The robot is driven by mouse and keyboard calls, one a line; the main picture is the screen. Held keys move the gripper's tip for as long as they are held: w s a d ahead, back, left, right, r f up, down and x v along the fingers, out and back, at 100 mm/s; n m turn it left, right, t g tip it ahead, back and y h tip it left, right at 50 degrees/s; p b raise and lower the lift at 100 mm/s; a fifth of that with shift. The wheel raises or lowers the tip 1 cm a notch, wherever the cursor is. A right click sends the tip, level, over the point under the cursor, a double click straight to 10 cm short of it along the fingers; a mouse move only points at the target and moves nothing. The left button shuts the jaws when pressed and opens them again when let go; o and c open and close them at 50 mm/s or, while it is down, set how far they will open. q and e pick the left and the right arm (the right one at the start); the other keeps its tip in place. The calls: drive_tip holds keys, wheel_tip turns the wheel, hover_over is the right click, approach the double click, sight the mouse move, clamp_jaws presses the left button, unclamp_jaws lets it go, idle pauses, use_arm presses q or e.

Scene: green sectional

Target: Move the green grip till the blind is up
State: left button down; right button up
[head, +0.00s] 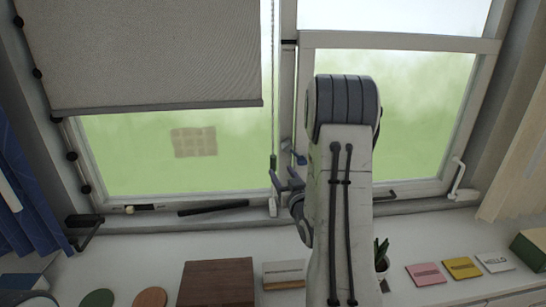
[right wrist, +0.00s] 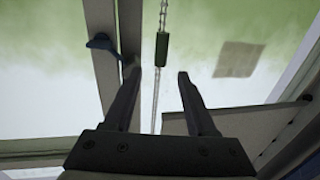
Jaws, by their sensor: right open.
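The grey blind (head: 150,50) covers the upper part of the left window pane, its hem (head: 160,107) partway down. A beaded cord (head: 273,90) hangs right of it, with the green grip (head: 273,162) low on it. My right gripper (head: 283,180) is beside the grip, near its lower end. In the right wrist view the gripper (right wrist: 158,77) is open; the green grip (right wrist: 162,47) shows beyond the fingertips and the cord runs between the fingers. Nothing is held. My left gripper is not in view.
A blue window handle (head: 293,153) is on the frame close to the right gripper. Below, the sill holds a brown box (head: 216,284), a potted plant (head: 381,256) and coloured pads (head: 462,268). Blue curtain (head: 25,190) hangs at left.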

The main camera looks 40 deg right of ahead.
sight(274, 161)
drive_tip(key=p+x, duration=0.3)
drive_tip(key=x, duration=0.5)
drive_tip(key=shift+w, duration=0.2)
drive_tip(key=shift+w+d, duration=0.2)
drive_tip(key=shift+w, duration=0.1)
clamp_jaws()
idle(0.8)
